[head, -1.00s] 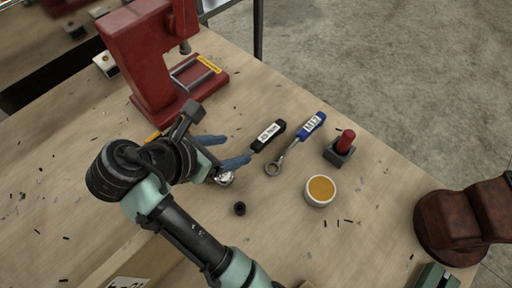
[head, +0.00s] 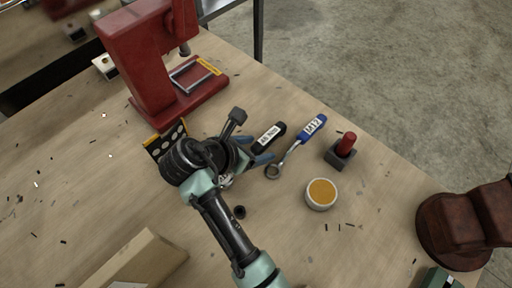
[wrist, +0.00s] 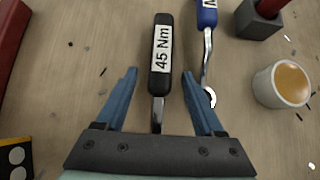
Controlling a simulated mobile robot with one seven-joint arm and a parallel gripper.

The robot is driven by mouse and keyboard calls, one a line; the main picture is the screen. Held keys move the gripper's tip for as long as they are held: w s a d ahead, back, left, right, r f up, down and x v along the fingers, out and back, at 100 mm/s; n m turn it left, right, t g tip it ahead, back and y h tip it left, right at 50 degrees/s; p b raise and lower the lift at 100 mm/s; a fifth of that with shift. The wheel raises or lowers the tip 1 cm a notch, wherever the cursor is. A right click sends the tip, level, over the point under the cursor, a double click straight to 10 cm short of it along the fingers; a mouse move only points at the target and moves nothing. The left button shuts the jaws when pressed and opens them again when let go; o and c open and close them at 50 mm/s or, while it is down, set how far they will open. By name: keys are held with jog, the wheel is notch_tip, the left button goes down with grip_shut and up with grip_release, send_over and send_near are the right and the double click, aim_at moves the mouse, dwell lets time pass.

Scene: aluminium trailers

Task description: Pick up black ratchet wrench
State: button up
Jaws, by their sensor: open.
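The black ratchet wrench (head: 269,137) lies on the wooden table, its black handle carrying a white label. In the wrist view the wrench (wrist: 161,60) reads "45 Nm", and its metal shaft runs down between my fingers; its head end is hidden behind the gripper body. My gripper (wrist: 159,75) is open, with one blue finger on each side of the wrench's lower handle and shaft, apart from it. In the head view my gripper (head: 256,152) is at the wrench's near end, partly hidden by my wrist.
A blue-handled wrench (head: 313,126) lies close on the right; its ring end is near my right finger. Beyond are a red-topped block (head: 343,150) and a white cup (head: 320,194). A red press (head: 155,65) stands at the back left. A small black ring lies near my arm.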

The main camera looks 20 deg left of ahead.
grip_shut()
jog(key=shift+r, duration=0.1)
dwell(1.2)
